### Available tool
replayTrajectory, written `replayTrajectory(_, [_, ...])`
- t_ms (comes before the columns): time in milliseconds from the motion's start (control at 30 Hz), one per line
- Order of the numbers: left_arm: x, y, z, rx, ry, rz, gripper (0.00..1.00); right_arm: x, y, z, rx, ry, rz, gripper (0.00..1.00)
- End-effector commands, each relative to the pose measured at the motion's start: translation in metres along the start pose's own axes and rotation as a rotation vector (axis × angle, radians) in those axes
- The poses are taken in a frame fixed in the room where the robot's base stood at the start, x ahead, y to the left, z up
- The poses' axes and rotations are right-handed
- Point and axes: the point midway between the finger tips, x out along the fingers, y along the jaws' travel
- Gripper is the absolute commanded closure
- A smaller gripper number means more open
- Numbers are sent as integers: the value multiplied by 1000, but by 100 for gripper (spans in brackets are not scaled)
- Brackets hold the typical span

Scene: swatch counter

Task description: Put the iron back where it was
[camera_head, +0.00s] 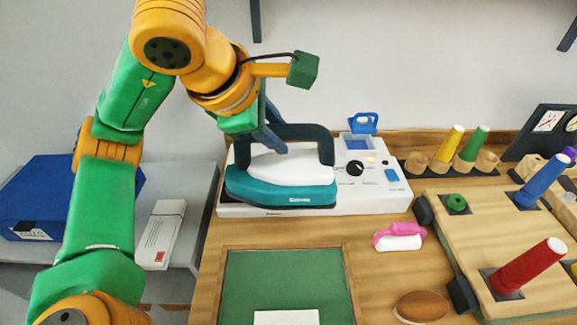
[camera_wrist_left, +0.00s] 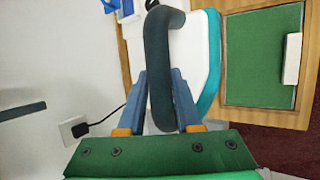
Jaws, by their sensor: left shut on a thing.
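The iron (camera_head: 290,187) has a teal lower body, a white top and a dark arched handle. In the head view it is at the left part of the white ironing station (camera_head: 372,200), level, its body overlapping the station; I cannot tell whether it touches it. My left gripper (camera_head: 272,138) comes down from above and is shut on the handle. In the left wrist view the fingers (camera_wrist_left: 159,78) lie on both sides of the handle, with the iron's white top (camera_wrist_left: 200,50) beyond. My right gripper is not in view.
A green mat in a wooden frame (camera_head: 345,270) with a white block (camera_head: 286,317) lies in front. A pink-and-white brush (camera_head: 400,237) and a brown oval piece (camera_head: 421,306) lie right of it. A board with coloured cones (camera_head: 440,215) stands farther right. A blue box (camera_head: 40,195) is at left.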

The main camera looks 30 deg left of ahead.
Motion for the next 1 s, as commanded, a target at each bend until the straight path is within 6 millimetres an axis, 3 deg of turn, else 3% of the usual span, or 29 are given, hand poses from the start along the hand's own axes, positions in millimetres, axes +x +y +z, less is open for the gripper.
replayTrajectory(167, [4, 3, -2, -2, -3, 1, 100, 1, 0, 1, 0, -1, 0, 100])
replayTrajectory(367, [25, 18, -13, -4, -3, -2, 100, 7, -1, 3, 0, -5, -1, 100])
replayTrajectory(700, [74, 60, -42, -5, 3, -2, 100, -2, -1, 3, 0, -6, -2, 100])
replayTrajectory(1000, [124, 68, -65, -2, -1, 2, 100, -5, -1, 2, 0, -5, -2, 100])
